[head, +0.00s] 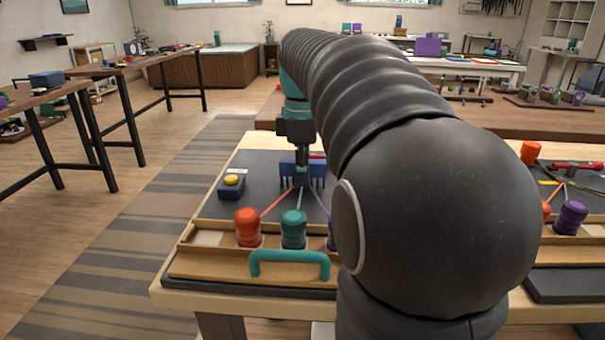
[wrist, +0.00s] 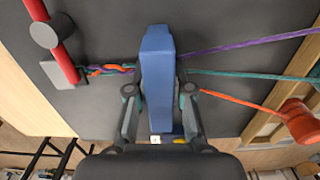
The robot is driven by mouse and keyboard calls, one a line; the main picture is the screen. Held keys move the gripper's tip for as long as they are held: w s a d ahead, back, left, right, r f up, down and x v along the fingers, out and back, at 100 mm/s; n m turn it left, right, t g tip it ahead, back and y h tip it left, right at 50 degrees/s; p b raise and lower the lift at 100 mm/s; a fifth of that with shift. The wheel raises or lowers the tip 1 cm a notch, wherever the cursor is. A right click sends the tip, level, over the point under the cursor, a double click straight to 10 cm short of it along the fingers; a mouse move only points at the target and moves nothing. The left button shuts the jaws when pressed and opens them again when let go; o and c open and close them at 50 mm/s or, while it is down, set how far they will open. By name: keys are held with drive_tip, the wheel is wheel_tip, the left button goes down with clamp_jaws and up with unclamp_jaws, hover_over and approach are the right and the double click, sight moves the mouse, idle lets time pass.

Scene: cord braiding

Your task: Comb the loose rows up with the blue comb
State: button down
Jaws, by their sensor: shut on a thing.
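My gripper (wrist: 158,92) is shut on the blue comb (wrist: 157,65), which stands across the cords in the wrist view. In the head view the comb (head: 287,169) shows on both sides of my gripper (head: 302,178). A short braid (wrist: 108,69) of orange, purple and teal lies left of the comb, by the red bar (wrist: 63,62). Right of the comb, the purple cord (wrist: 250,42), teal cord (wrist: 250,75) and orange cord (wrist: 240,101) fan out. The orange bobbin (head: 248,228), teal bobbin (head: 293,230) and partly hidden purple bobbin (head: 331,236) stand in front. The comb's teeth at the cords are hidden.
A dark blue box with a yellow button (head: 231,181) sits left of the comb. A teal handle (head: 290,259) is on the wooden front rail. My arm hides the board's right side. Another braiding set with an orange spool (head: 530,152) stands at the right.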

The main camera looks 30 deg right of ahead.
drive_tip(key=shift+s+a+r, duration=0.1)
drive_tip(key=shift+s+r, duration=0.05)
drive_tip(key=shift+r, duration=1.35)
drive_tip(key=shift+s+a+r, duration=0.1)
drive_tip(key=shift+r, duration=1.4)
drive_tip(key=shift+s+a+r, duration=0.1)
drive_tip(key=shift+s+r, duration=0.05)
drive_tip(key=shift+r, duration=1.35)
